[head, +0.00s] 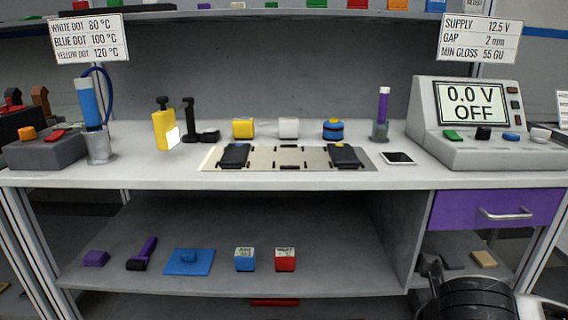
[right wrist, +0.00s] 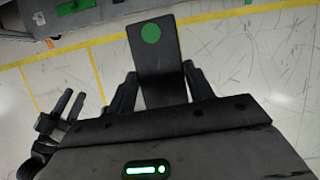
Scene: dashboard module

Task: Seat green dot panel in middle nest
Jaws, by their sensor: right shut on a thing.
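The green dot panel (right wrist: 152,75), a dark flat plate with a green dot near its far end, is in the right wrist view. My right gripper (right wrist: 160,92) is shut on its near end, with the panel above the floor. In the head view a pale fixture plate (head: 290,167) lies on the bench. Dark panels sit in its left nest (head: 235,156) and right nest (head: 344,156); the right one has a yellow dot. The middle nest (head: 290,158) between them is bare, with small dark clips at its edges.
A supply unit (head: 468,120) reads 0.0 V OFF. The bench front edge is clear.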

